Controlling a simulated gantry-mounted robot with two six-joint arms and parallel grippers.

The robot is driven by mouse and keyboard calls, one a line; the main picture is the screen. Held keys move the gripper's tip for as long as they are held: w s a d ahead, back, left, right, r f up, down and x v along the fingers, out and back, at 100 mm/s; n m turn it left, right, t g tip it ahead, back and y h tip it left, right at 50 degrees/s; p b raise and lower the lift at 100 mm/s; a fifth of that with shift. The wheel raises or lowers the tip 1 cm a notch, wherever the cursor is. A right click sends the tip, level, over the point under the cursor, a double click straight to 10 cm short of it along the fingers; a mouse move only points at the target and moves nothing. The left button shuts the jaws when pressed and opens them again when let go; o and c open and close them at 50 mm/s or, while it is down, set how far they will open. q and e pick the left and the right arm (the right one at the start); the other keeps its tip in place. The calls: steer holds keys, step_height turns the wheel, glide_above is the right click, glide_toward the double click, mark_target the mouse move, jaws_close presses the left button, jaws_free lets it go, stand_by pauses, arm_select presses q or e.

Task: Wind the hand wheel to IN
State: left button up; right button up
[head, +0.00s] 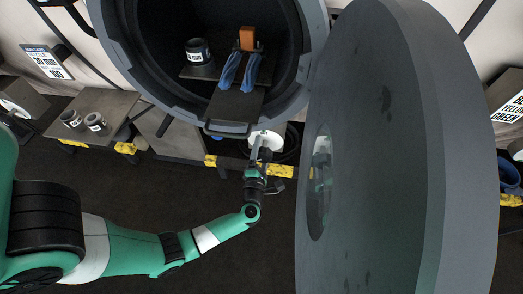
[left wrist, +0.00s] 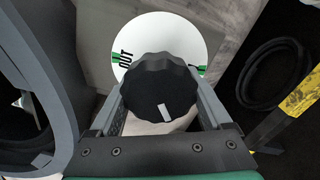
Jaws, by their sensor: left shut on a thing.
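The hand wheel (left wrist: 158,85) is a black, scalloped knob with a white mark near its lower edge in the left wrist view. Behind it is a white round dial (left wrist: 178,38) with "OUT" lettered beside a green mark at its left. A second green mark shows at the dial's right; its lettering is mostly hidden by the wheel. My left gripper (left wrist: 160,103) is shut on the hand wheel, one finger on each side. In the head view my left gripper (head: 257,153) is at the white dial (head: 270,139), below the vessel opening. My right gripper is out of view.
The round vessel (head: 112,45) opens above my left gripper, with a dark platform (head: 235,104) reaching out of it. A large grey door (head: 390,170) stands open at right. A bench (head: 98,103) with two spools is at left. A black coil (left wrist: 275,75) lies beside a yellow-marked bar.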

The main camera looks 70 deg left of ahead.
arm_select(q)
steer(key=n+b, duration=0.1)
steer(key=n, duration=0.1)
steer(key=n+b, duration=0.1)
steer(key=n, duration=0.1)
steer(key=n+b, duration=0.1)
steer(key=n, duration=0.1)
steer(key=shift+w+d+f, duration=0.1)
steer(key=shift+f, duration=0.2)
steer(key=n+b, duration=0.2)
steer(key=n, duration=0.2)
steer(key=shift+w+n, duration=0.15)
steer(key=shift+n, duration=0.15)
steer(key=shift+d+n+b, duration=0.1)
steer(key=shift+n+b, duration=0.4)
steer(key=shift+n, duration=0.5)
steer(key=shift+r, duration=0.1)
steer(key=o, duration=1.2)
steer(key=shift+c, duration=0.2)
